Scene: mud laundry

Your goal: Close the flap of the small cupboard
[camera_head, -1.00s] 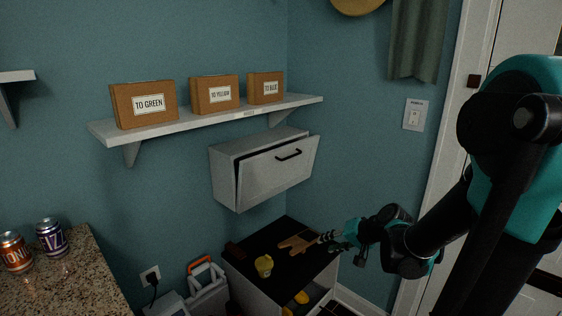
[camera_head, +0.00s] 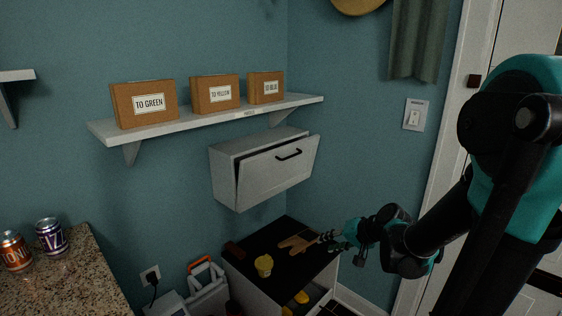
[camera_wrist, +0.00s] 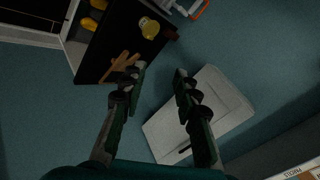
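The small white cupboard (camera_head: 228,178) hangs on the teal wall under the shelf. Its front flap (camera_head: 276,172) is tilted outward at the top, leaving a gap, and has a dark handle (camera_head: 289,154) near its upper edge. In the wrist view the flap (camera_wrist: 215,105) lies to the right, partly behind a finger, with the handle (camera_wrist: 184,149) at its lower left. My gripper (camera_head: 336,239) is below and right of the cupboard, above the black-topped cabinet. In the wrist view my gripper (camera_wrist: 158,73) has its fingers apart with nothing between them.
A shelf (camera_head: 215,119) with several labelled boxes runs above the cupboard. Below stands a cabinet with a black top (camera_head: 290,264), bearing a yellow object (camera_head: 264,265) and a tan glove-like item (camera_head: 297,244). A granite counter (camera_head: 70,285) with two cans is at left.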

